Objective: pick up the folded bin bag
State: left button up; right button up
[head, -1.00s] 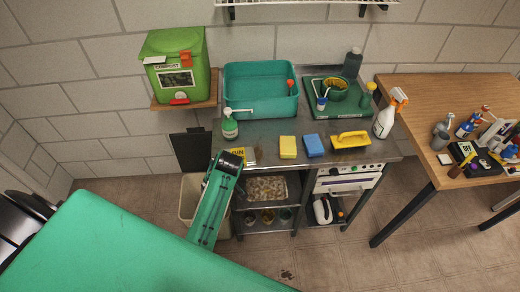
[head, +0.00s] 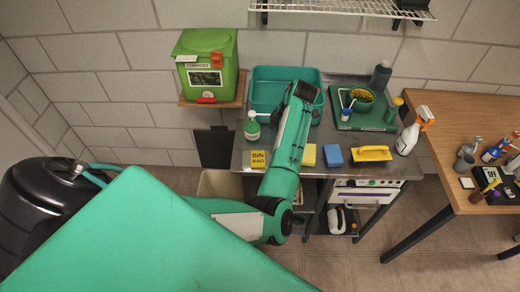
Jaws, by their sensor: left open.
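The folded bin bag (head: 259,159) is a small yellow packet with dark lettering, lying flat near the front left edge of the steel counter (head: 301,137). My left arm reaches up across the counter just right of the bag. My left gripper (head: 303,89) is a dark shape over the teal basin, well beyond the bag and apart from it. It is open; nothing shows between its fingers, which are hard to make out. My right gripper is out of view.
A soap bottle (head: 252,127) stands behind the bag. A yellow sponge (head: 309,155), a blue sponge (head: 333,156) and a yellow brush (head: 372,153) lie to the right. The teal basin (head: 262,92) is behind; a green compost bin (head: 207,65) is on the left shelf.

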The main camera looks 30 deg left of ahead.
pick_arm(q)
jog(key=b, duration=0.6)
send_over(258, 159)
jog(key=w+d, duration=0.2)
jog(key=d, duration=0.1)
jog(key=f, duration=0.7)
jog(key=shift+s+a+f, duration=0.2)
jog(key=shift+s+a, duration=0.05)
jog(key=shift+s+a+f, duration=0.1)
jog(key=shift+a+f, duration=0.05)
jog(key=shift+f, duration=0.1)
jog(key=b+x, duration=0.3)
jog(key=x, duration=0.1)
jog(key=shift+a+f+b, duration=0.2)
jog(key=shift+f+b, duration=0.3)
jog(key=shift+b, duration=0.1)
jog(key=shift+c, duration=0.2)
jog(key=c, duration=1)
